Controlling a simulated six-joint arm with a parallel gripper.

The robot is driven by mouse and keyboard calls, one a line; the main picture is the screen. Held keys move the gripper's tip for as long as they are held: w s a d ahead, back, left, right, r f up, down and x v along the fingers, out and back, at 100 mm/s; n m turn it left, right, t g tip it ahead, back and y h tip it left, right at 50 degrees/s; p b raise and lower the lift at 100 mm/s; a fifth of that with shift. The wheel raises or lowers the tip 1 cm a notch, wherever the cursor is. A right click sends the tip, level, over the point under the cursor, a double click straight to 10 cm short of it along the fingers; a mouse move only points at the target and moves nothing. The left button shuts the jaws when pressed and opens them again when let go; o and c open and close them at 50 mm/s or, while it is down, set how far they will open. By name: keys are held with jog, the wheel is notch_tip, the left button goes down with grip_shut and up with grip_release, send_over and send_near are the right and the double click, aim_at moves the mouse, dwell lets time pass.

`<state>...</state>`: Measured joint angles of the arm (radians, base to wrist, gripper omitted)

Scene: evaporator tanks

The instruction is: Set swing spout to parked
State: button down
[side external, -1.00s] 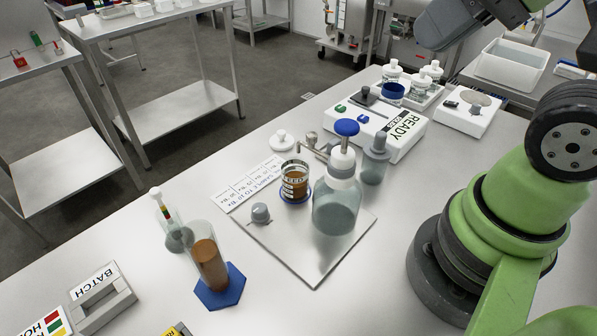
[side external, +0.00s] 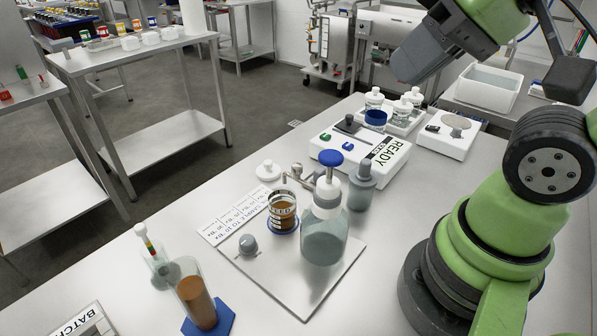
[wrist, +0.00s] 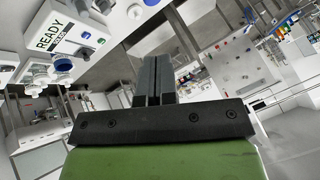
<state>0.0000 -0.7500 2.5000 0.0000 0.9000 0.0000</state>
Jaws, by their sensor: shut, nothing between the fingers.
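The swing spout (side external: 299,172) is a thin metal pipe at the neck of a clear bottle (side external: 325,240) with a blue-topped white cap (side external: 331,158). It reaches left, with its end near the rim of a beaker (side external: 283,212) of brown liquid. I cannot tell whether its tip is over the beaker or behind it. My gripper (side external: 402,72) is high at the upper right, well apart from the spout. In the wrist view its fingers (wrist: 152,80) are together and empty. I cannot make out the spout in the wrist view.
A grey knob (side external: 248,245) sits on the metal plate. A grey-capped bottle (side external: 362,186) stands right of the spout bottle. Behind is a white READY box (side external: 335,143). A brown cylinder (side external: 197,302) stands at the front left.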

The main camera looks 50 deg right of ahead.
jog(key=c, duration=1.8)
grip_release()
jog(key=o, duration=0.4)
jog(key=shift+w, duration=0.1)
jog(key=shift+c, duration=0.2)
jog(key=o, duration=0.4)
jog(key=shift+w+n+g, duration=0.3)
jog(key=shift+n, duration=0.1)
jog(key=n+g+h, duration=0.2)
jog(key=n+g, duration=0.5)
jog(key=n, duration=0.5)
send_near(297, 165)
notch_tip(297, 165, down, 9)
jog(key=shift+s, duration=0.15)
grip_shut()
